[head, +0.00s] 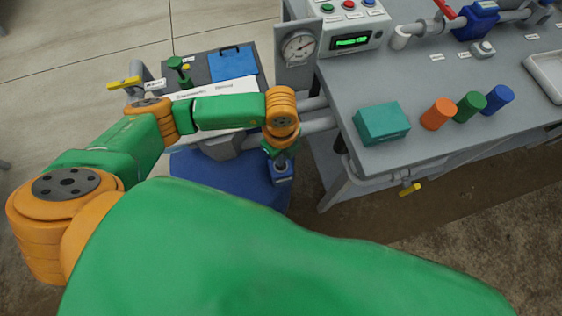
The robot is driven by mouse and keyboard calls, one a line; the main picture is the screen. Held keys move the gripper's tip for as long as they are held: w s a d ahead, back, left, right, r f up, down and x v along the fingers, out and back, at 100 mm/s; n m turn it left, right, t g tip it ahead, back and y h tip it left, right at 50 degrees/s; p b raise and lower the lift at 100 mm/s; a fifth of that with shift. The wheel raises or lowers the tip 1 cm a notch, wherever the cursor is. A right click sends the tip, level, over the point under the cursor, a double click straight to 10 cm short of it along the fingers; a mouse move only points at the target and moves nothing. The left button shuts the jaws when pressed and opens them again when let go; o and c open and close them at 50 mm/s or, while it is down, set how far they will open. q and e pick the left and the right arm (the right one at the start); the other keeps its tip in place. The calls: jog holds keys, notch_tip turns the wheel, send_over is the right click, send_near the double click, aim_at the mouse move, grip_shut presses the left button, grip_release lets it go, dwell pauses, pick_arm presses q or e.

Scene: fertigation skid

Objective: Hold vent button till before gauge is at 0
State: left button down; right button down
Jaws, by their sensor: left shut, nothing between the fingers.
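A round white gauge (299,46) on a grey plate stands at the table's left corner. Its needle seems to point up and right; the number is too small to read. My left gripper (281,157) is shut and points down below the orange wrist, just over a small blue block (284,178) with a grey top. I cannot tell whether the fingertips touch it, or whether this block carries the vent button, as no label there is readable. My right gripper is not in view.
A control box (351,40) with a green display and green, red and blue buttons stands on the grey table (420,85). A teal box (381,124) and orange, green and blue cylinders sit near its edge. Grey pipes run beside my left wrist, above a large blue drum (228,186).

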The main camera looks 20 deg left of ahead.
pick_arm(q)
jog(key=shift+f+b, duration=0.8)
jog(key=shift+f, duration=0.15)
dwell(0.5)
dwell(3.8)
notch_tip(320, 180, up, 7)
jog(key=p, duration=0.6)
jog(key=shift+r+p, duration=0.15)
jog(key=shift+p, duration=0.2)
